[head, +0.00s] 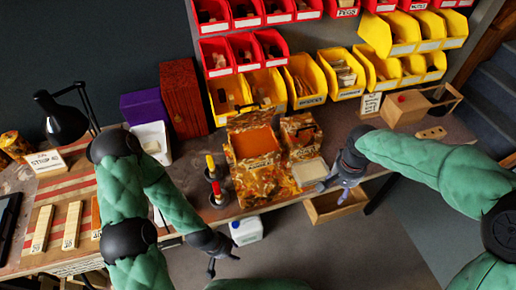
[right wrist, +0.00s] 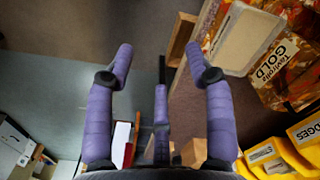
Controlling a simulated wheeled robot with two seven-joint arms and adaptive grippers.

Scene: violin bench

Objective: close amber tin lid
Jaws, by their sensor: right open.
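Two amber-patterned pieces stand together on the bench. The left one (head: 255,168) has a flat orange panel facing up. The right one (head: 301,152) has a dark handle-like piece on top. A pale panel in an amber frame (head: 310,172) lies at the bench's front edge before it; I cannot tell whether it is the lid or the inside. My right gripper (head: 343,190) is open and empty, just right of this panel. In the right wrist view, the pale panel (right wrist: 245,40) is right of the fingers, beside a box lettered GOLD (right wrist: 282,68). My left gripper (head: 224,266) is open and empty, low before the bench.
Red and yellow bins (head: 308,78) stand behind. A red-handled and a yellow-handled tool (head: 215,185) stand left of the tins. An open drawer (head: 335,205) juts out below my right gripper. A white container (head: 246,231) is under the bench. A wooden box (head: 405,108) sits to the right.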

